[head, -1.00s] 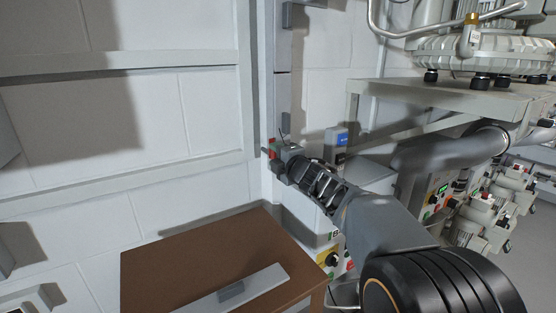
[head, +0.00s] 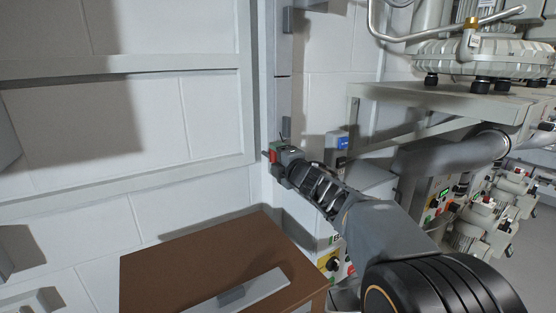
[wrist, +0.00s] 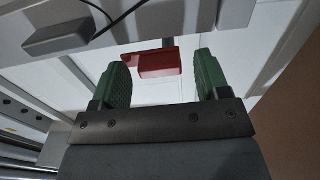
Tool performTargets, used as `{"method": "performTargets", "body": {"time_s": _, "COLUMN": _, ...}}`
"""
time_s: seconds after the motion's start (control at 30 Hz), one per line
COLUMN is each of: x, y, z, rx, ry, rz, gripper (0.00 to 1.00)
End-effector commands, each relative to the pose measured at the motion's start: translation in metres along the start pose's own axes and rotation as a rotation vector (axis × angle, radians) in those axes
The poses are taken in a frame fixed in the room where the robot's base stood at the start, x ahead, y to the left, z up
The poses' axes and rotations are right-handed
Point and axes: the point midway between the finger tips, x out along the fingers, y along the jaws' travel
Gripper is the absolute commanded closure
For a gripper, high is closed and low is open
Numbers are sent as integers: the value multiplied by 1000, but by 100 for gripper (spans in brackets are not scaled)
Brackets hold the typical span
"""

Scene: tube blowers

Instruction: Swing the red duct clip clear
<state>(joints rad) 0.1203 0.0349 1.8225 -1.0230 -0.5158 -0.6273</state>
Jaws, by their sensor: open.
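The red duct clip (wrist: 158,63) shows in the wrist view as a red block with a flat plate, ahead of and between the two green fingers. In the head view the clip (head: 272,157) is a small red patch at the lower part of the grey vertical duct, right at the tip of my arm. My gripper (wrist: 161,80) is open, with a finger on each side of the clip's line and a gap on both sides. I cannot tell how far the fingertips reach along the clip. In the head view my gripper (head: 283,160) partly hides the clip.
The grey vertical duct (head: 283,100) runs up the white wall. A blue-faced box (head: 342,143) is mounted right of my gripper. A brown table (head: 190,262) with a light bar stands below left. Blowers and a bench (head: 440,95) fill the right side. A black cable crosses the wrist view.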

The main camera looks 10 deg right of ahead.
Motion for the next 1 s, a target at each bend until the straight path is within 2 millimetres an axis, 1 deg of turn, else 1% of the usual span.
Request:
{"method": "performTargets", "body": {"time_s": 0.17, "x": -5, "y": 0, "z": 0, "rx": 0, "ry": -1, "rz": 0, "gripper": 31}}
{"method": "performTargets", "body": {"time_s": 0.27, "x": -16, "y": 1, "z": 1, "rx": 0, "ry": -2, "rz": 0, "gripper": 31}}
{"method": "performTargets", "body": {"time_s": 0.6, "x": -85, "y": 2, "z": 1, "rx": 0, "ry": -4, "rz": 1, "gripper": 31}}
{"method": "performTargets", "body": {"time_s": 0.7, "x": -103, "y": 2, "z": 1, "rx": -1, "ry": -4, "rz": 1, "gripper": 31}}
{"method": "performTargets", "body": {"time_s": 0.8, "x": -117, "y": 2, "z": 1, "rx": -1, "ry": -3, "rz": 1, "gripper": 31}}
{"method": "performTargets", "body": {"time_s": 1.0, "x": -134, "y": 0, "z": 0, "rx": 0, "ry": -1, "rz": 0, "gripper": 31}}
